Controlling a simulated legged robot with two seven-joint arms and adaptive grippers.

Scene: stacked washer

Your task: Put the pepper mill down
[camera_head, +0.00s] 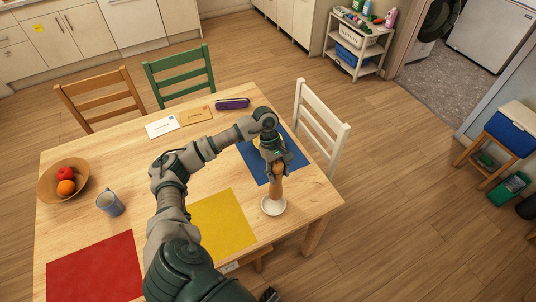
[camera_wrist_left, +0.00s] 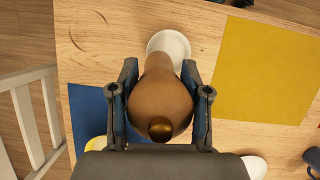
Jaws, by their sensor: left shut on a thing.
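The pepper mill (camera_head: 275,186) is brown and wooden, and stands roughly upright in my left gripper (camera_head: 272,168). In the left wrist view, the mill (camera_wrist_left: 160,100) shows its round head and a gold knob, with the left gripper's fingers (camera_wrist_left: 160,112) shut on both sides of it. A small white dish (camera_head: 273,209) lies at the table's front right, under the mill's lower end. The dish also shows beyond the mill in the wrist view (camera_wrist_left: 172,41). I cannot tell whether the mill's base touches it. My right gripper is not in view.
The wooden table (camera_head: 160,214) bears a blue mat (camera_head: 291,161), a yellow mat (camera_head: 222,222) and a red mat (camera_head: 95,270). A blue mug (camera_head: 109,204) and a fruit bowl (camera_head: 48,187) stand left. A white chair (camera_head: 321,125) borders the right side.

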